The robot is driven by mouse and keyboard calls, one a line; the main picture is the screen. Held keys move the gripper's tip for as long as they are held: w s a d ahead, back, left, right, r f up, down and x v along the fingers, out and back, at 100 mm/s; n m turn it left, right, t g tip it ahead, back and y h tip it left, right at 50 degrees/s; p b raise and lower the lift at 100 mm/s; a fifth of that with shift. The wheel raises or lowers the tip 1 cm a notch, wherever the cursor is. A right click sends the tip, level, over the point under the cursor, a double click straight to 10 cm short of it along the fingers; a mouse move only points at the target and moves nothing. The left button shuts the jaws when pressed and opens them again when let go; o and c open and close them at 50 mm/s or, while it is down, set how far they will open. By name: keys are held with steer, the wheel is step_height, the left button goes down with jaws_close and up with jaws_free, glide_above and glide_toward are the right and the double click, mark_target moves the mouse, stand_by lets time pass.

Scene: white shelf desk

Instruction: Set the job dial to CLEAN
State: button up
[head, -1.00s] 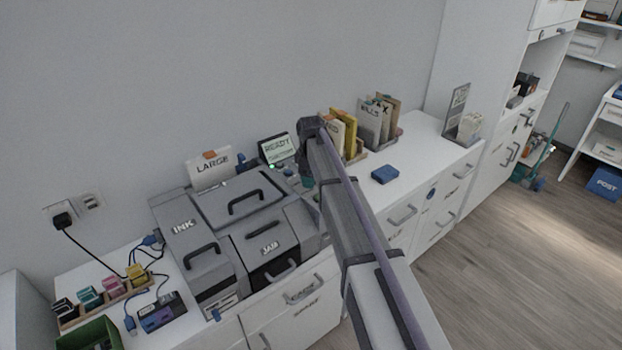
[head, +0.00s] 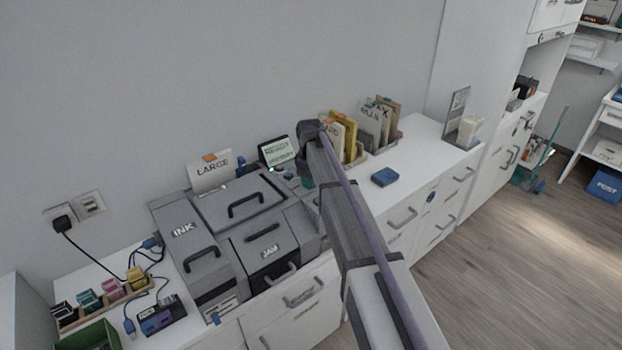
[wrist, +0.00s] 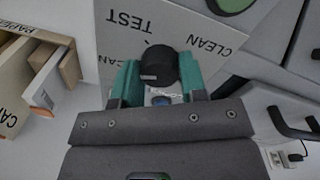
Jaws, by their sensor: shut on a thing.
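The job dial (wrist: 158,66) is a round black knob in the wrist view, on a grey panel with upside-down TEST and CLEAN (wrist: 207,45) labels around it. My gripper (wrist: 160,76) has its teal fingers on both sides of the knob, shut on it. A small light mark shows on the knob, but I cannot tell which label it points to. In the head view the dial is hidden behind my arm, at the right side of the grey printer (head: 210,262). The printer's small screen (head: 279,153) shows several lines of text, too small to read.
A LARGE paper sheet (head: 212,170) stands up behind the printer. Cartridges (head: 110,290) and cables are at the left.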

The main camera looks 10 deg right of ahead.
steer(key=m, duration=0.7)
steer(key=shift+m, duration=0.4)
steer(key=m, duration=0.4)
steer(key=shift+g, duration=0.3)
steer(key=m, duration=0.4)
steer(key=shift+w, duration=0.1)
steer(key=m, duration=0.4)
steer(key=shift+m, duration=0.3)
steer(key=m, duration=0.3)
steer(key=shift+m+g, duration=0.3)
steer(key=shift+m, duration=0.1)
steer(key=m, duration=0.3)
steer(key=shift+m+y, duration=0.3)
steer(key=shift+m, duration=1.7)
